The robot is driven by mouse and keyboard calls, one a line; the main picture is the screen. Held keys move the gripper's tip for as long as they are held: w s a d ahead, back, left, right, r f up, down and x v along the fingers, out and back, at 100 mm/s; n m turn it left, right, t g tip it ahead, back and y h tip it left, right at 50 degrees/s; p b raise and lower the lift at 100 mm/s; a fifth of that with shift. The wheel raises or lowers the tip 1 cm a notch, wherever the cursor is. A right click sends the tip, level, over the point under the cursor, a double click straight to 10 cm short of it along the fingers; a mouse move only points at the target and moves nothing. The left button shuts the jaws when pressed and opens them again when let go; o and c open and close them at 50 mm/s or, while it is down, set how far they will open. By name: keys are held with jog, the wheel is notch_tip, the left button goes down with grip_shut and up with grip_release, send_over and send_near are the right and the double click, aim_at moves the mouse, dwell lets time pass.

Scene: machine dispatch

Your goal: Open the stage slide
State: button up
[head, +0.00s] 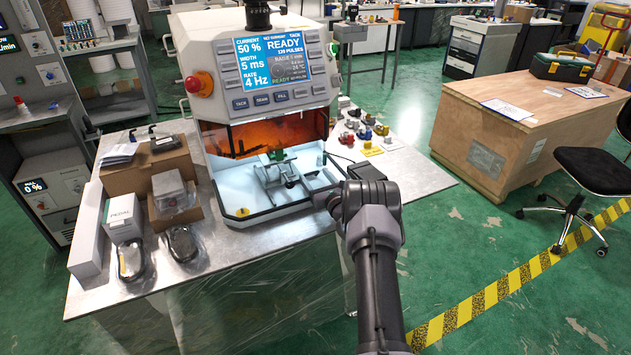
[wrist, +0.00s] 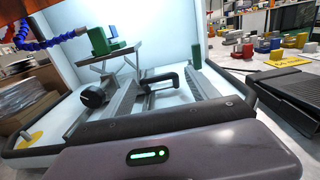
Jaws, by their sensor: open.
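The stage slide (wrist: 118,52) is a grey plate on rails inside the machine's lit white chamber, with a green block (wrist: 101,40) on top and a black round knob (wrist: 93,96) at its side. In the head view the green block (head: 277,155) shows in the chamber below the orange window. A dark bent handle (wrist: 172,78) stands at the front of the rails. My gripper (wrist: 161,77) is open, its black fingers spread wide towards the handle. I cannot tell whether they touch it. In the head view my wrist hides most of the gripper at the chamber's front right.
The machine's panel (head: 272,75) reads READY. Boxes (head: 147,180) crowd the table on the left. Small coloured parts (head: 366,132) and a black pedal-like box (wrist: 287,85) lie to the right. A wooden crate (head: 540,130) stands farther right.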

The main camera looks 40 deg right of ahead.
jog(key=shift+w, duration=0.1)
grip_shut()
jog(key=p+v, duration=0.3)
jog(key=v, duration=1.1)
jog(key=shift+d+p, duration=0.1)
jog(key=shift+p, duration=0.3)
jog(key=shift+s, duration=0.8)
grip_release()
jog(key=shift+s, duration=0.1)
